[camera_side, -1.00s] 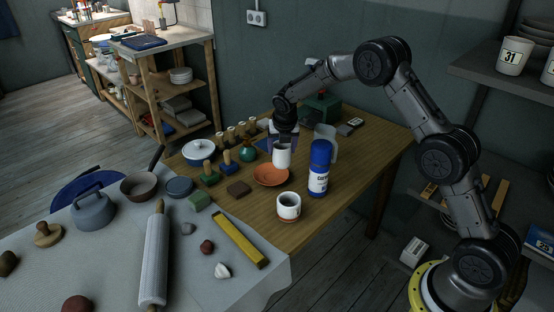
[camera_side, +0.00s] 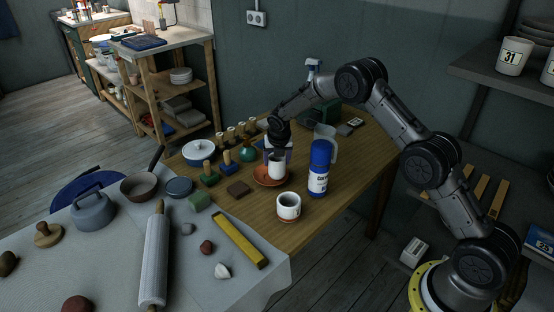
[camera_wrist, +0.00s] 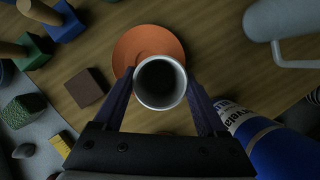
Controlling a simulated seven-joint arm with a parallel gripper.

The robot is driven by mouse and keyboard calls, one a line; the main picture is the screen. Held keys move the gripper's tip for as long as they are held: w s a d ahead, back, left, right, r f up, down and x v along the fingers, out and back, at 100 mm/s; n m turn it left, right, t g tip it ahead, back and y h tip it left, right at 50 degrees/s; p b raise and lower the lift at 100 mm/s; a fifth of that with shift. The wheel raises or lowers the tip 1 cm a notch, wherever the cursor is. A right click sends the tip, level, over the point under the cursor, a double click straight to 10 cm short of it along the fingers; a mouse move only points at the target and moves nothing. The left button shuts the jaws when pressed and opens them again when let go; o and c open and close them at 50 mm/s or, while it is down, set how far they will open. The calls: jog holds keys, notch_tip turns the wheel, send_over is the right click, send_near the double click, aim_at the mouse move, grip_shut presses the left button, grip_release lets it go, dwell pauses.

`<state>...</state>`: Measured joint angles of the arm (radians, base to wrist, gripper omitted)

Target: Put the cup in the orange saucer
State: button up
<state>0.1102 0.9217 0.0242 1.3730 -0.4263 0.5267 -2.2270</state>
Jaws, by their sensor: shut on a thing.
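A white cup (camera_side: 276,170) is held by my gripper (camera_side: 278,154), whose two fingers close on its sides. The cup is upright, over the orange saucer (camera_side: 262,180) in the side view; I cannot tell whether its base touches. In the wrist view the cup (camera_wrist: 160,82) shows from above between the fingers of my gripper (camera_wrist: 160,92). The orange saucer (camera_wrist: 146,40) shows beyond the cup there, and the cup covers its lower part.
Another white cup (camera_side: 288,205) stands in front of the saucer. A blue-capped bottle (camera_side: 319,170) stands close on the right, with a pitcher (camera_side: 328,137) behind it. A brown block (camera_side: 238,188) lies left of the saucer. Wooden-handled stamps (camera_side: 208,173) stand further left.

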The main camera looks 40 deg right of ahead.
jog(key=shift+f, duration=0.5)
jog(key=o, duration=1.4)
jog(key=v, duration=1.3)
jog(key=shift+r, duration=0.15)
jog(key=s+a+r+m+t+y, duration=0.1)
jog(key=s+a+r+m, duration=0.1)
jog(key=s+r+m, duration=0.6)
jog(key=s+a+r+m, duration=0.2)
jog(key=s+r+m, duration=0.4)
jog(key=s, duration=0.4)
jog(key=s+a+m, duration=0.1)
jog(key=s+m, duration=0.3)
jog(key=s, duration=0.3)
jog(key=s+a+m+y, duration=0.1)
jog(key=s+a+m, duration=0.1)
jog(key=s+m, duration=0.3)
jog(key=s+a+m+t, duration=0.1)
jog(key=s+m, duration=0.4)
jog(key=s, duration=0.5)
jog(key=shift+s+a+y, duration=0.15)
jog(key=shift+s+y, duration=0.2)
jog(key=shift+y, duration=0.05)
